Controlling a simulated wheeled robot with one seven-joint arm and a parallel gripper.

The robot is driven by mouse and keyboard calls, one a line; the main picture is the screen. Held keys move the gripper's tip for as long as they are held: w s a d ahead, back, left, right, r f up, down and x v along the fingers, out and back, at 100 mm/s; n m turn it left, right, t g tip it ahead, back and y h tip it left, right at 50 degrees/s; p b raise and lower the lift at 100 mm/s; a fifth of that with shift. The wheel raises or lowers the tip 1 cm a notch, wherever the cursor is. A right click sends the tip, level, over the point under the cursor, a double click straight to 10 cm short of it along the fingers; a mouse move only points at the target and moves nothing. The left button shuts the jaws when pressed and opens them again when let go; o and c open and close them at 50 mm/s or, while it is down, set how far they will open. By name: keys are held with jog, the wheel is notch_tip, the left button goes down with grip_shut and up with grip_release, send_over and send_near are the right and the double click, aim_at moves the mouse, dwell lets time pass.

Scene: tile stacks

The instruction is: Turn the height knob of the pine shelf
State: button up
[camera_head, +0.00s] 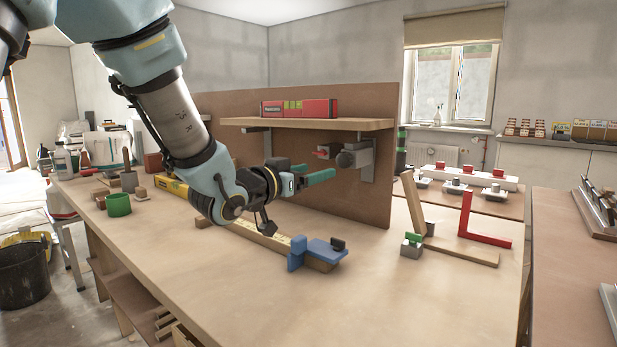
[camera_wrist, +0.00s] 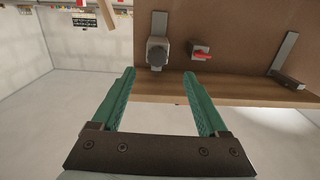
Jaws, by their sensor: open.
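In the wrist view the knob (camera_wrist: 157,54) appears just beyond and between the fingertips, not touched. The red lever (camera_wrist: 201,52) is to its right there, beside the shelf edge (camera_wrist: 235,90).
On the workbench (camera_head: 380,290) below lie a blue clamp (camera_head: 318,252) and a yellow rule. A green cup (camera_head: 118,204) and wood blocks stand at left. The bench front is clear.

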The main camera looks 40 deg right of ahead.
aim_at(341, 162)
jog(key=p+x, duration=0.1)
jog(key=x, duration=0.4)
jog(key=p+x, duration=0.1)
jog(key=x, duration=0.5)
jog(key=shift+s+r, duration=0.25)
jog(key=shift+c, duration=0.2)
grip_shut()
